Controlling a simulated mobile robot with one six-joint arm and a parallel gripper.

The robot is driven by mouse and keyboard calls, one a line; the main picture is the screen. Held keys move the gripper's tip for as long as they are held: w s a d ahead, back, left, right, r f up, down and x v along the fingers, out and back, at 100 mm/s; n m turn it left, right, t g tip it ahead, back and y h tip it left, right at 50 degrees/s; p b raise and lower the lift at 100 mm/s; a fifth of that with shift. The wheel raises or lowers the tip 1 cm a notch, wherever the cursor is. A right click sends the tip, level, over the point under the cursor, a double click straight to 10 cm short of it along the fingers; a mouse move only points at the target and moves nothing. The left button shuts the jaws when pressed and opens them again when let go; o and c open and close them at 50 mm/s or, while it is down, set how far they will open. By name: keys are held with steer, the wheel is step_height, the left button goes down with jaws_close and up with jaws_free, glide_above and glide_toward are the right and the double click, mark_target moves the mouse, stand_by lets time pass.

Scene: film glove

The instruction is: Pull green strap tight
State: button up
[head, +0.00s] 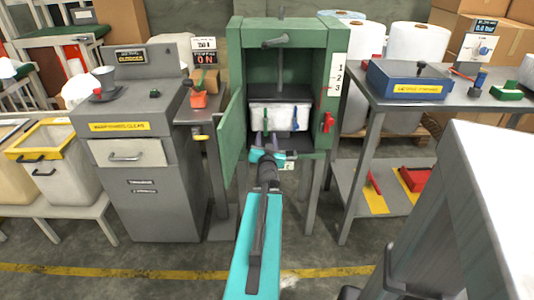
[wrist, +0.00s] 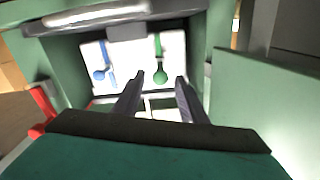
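A white block with two straps sits in the green cabinet (head: 235,60); this white block (head: 280,117) shows in both views. The green strap (head: 265,127) hangs on its left in the head view. In the wrist view the green strap (wrist: 159,58) is right of centre, with a rounded green end. The blue strap (head: 295,118) hangs beside it; it also shows in the wrist view (wrist: 108,62). My gripper (wrist: 160,76) is open, its two dark fingers apart. The green strap's end appears between the fingertips; I cannot tell whether they touch it.
The cabinet's green door (head: 231,137) stands open at the left. A red handle (head: 327,122) sits on the cabinet's right wall. A grey console (head: 140,150) stands left, and a metal table (head: 400,100) with a blue box (head: 408,82) stands right.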

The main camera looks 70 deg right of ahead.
steer(key=shift+p+v, duration=1.25)
steer(key=shift+p, duration=2.55)
steer(key=shift+s+a+r+p, duration=0.1)
steer(key=shift+a+r+p, duration=0.1)
steer(key=shift+p, duration=0.1)
steer(key=p+v, duration=0.7)
steer(key=p, duration=0.4)
steer(key=shift+s+a+f+p, duration=0.15)
steer(key=shift+s+a+p, duration=0.05)
steer(key=shift+a+p, duration=0.15)
steer(key=shift+s, duration=0.1)
